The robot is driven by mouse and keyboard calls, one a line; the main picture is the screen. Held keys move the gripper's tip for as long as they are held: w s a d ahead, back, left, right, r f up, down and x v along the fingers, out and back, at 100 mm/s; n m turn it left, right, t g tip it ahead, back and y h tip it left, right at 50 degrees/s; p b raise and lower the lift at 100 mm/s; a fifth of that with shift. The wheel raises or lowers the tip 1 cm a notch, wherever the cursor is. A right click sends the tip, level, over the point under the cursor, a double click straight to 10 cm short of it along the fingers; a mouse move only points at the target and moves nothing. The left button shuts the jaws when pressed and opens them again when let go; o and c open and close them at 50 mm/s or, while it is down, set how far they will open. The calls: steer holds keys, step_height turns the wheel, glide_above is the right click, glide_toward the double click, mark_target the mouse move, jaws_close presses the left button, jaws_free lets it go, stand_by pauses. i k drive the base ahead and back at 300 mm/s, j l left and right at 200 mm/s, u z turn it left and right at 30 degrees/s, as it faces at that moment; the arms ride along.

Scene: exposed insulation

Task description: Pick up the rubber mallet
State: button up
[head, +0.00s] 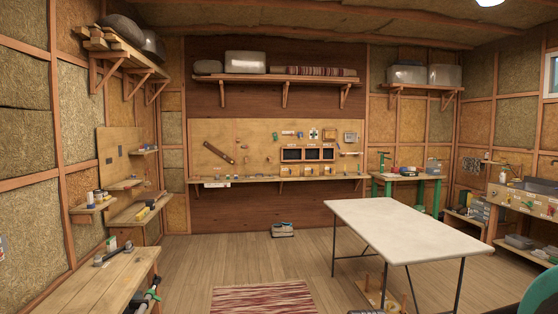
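I cannot pick out the rubber mallet with certainty; many small tools are too small to tell apart. A long grey tool (113,254) lies on the wooden workbench (85,282) at the lower left. A small dark-topped item (506,168) shows at the right bench, too small to name. No fingers of my gripper show in the head view.
A white-topped table (405,228) on thin dark legs stands right of centre. A striped red rug (263,298) lies on the wooden floor in front. A pegboard (232,150) with tools and a long shelf line the back wall.

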mark_target(150, 203)
steer(key=i+j+u, duration=0.15)
steer(key=i, duration=0.15)
steer(key=i+u, duration=0.15)
steer(key=i, duration=0.15)
steer(key=i+j+u, duration=0.1)
steer(key=i+u, duration=0.2)
steer(key=i, duration=4.15)
steer(key=i+u, duration=0.1)
steer(key=i, duration=1.2)
steer(key=i+l, duration=0.15)
steer(key=i, duration=1.1)
steer(key=z, duration=1.7)
steer(key=u, duration=0.3)
